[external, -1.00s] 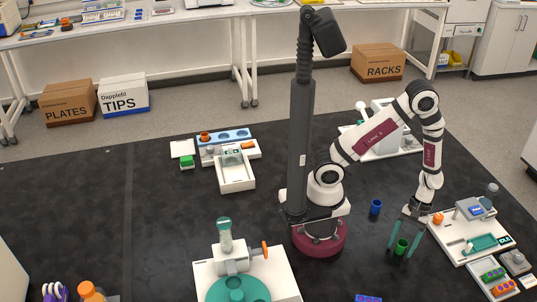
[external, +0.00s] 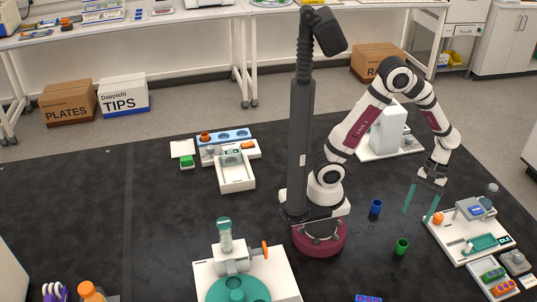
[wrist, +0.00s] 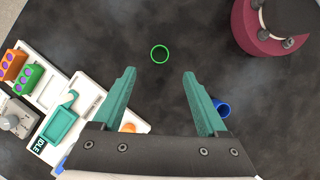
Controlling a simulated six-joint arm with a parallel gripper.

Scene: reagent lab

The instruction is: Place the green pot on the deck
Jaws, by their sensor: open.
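The green pot (external: 402,246) stands upright on the dark surface (external: 340,280), right of my base. In the wrist view it shows from above as a green ring (wrist: 159,54), just beyond and between the fingertips. My gripper (external: 418,214) is open and empty, with its teal fingers pointing down, raised above and apart from the pot. Both fingers (wrist: 159,73) show spread in the wrist view. A blue pot (external: 376,207) stands on the dark surface left of my gripper; in the wrist view the right finger partly hides it (wrist: 222,107).
A white station (external: 455,245) with an orange piece and teal tray lies right of the green pot. A white stand (external: 285,268) with a teal disc is at front centre. A blue strip with round wells (external: 235,135) is at back left. Dark surface around the pot is clear.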

